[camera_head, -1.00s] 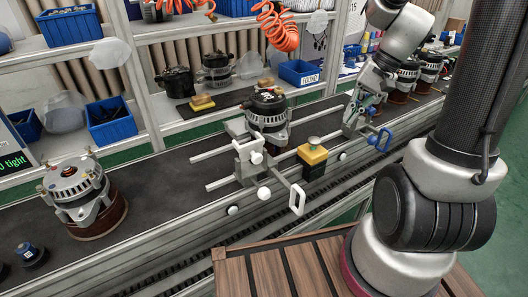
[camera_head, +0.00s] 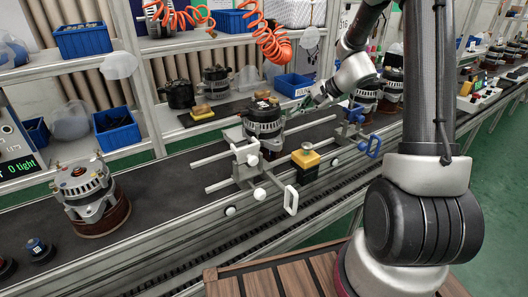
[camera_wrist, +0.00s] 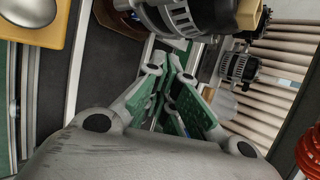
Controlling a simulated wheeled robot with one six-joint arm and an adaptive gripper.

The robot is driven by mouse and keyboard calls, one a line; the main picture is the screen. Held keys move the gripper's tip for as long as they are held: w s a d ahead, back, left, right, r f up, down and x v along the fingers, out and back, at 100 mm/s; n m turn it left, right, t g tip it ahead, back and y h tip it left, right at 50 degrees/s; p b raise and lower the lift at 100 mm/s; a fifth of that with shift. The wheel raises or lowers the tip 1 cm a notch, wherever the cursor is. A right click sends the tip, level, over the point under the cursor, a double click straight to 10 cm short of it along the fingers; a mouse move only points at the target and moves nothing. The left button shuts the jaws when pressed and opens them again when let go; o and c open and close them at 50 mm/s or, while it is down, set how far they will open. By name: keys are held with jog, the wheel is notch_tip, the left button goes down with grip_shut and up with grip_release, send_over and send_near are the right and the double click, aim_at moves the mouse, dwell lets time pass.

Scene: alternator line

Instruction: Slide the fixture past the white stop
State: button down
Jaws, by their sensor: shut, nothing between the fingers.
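The alternator (camera_head: 262,120) stands upright on the dark conveyor, its fixture base largely hidden behind the white stop (camera_head: 247,157). The white stop has two pale rods reaching across the belt and a white handle at the front rail. In the wrist view, part of an alternator (camera_wrist: 180,14) shows at the top edge. My gripper (camera_head: 312,101) is just right of that alternator, above the belt, between it and the blue stop (camera_head: 354,118). Its green-padded fingers are shut and empty in the wrist view (camera_wrist: 176,66). Contact with the fixture cannot be told.
A yellow-topped black box (camera_head: 305,160) sits on the front rail between the stops. Another alternator on a round brown base (camera_head: 104,220) stands left on the belt, with free belt between. More alternators (camera_head: 392,88) stand right. Shelves with blue bins (camera_head: 117,128) line the back.

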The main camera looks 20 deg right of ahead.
aim_at(249, 129)
jog(key=shift+s+a+f, duration=0.4)
jog(key=shift+s+a, duration=0.25)
jog(key=shift+a, duration=2.5)
jog(key=shift+s+a+f, duration=0.45)
jog(key=shift+s+a, duration=0.2)
jog(key=shift+a, duration=2.5)
jog(key=shift+s+a+f, duration=0.4)
jog(key=shift+s+a, duration=0.25)
jog(key=shift+a, duration=2.5)
jog(key=shift+w+d, duration=0.2)
jog(key=shift+d, duration=0.45)
jog(key=shift+w+d, duration=0.2)
jog(key=shift+d, duration=0.4)
jog(key=v, duration=0.8)
